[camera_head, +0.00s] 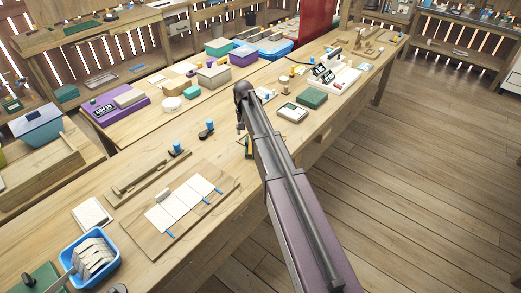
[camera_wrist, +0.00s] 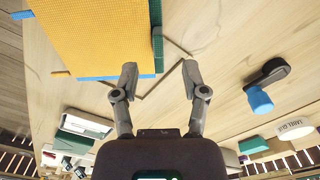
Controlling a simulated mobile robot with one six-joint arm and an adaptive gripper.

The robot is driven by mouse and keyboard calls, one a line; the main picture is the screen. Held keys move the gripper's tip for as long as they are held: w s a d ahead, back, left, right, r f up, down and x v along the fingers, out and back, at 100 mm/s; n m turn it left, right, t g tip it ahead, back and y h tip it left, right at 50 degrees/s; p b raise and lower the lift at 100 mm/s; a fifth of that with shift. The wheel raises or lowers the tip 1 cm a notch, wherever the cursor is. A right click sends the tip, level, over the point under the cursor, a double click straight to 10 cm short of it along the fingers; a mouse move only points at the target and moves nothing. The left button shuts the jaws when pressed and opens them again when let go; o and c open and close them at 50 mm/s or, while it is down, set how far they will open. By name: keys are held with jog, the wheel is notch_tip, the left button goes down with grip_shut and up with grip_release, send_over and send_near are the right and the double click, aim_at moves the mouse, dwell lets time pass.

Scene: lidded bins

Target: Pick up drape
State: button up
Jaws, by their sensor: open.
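My gripper (camera_head: 241,128) is over the long wooden workbench in the head view, seen small and partly behind my arm. A yellow, finely textured flat piece (camera_wrist: 95,35) with green and blue edges lies just beyond and left of the left fingertip. I cannot tell if it is the drape. Its green and yellow edge shows in the head view (camera_head: 249,152), mostly hidden by my arm. A red upright sheet (camera_head: 316,20) stands at the back, far from my gripper.
A black holder with a blue cap (camera_wrist: 261,98) stands right of the fingers. Wooden floor is clear at right.

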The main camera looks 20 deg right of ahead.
aim_at(247, 141)
dwell(0.4)
jog(key=shift+d+f+b, duration=0.15)
jog(key=shift+f+b, duration=2.45)
grip_shut()
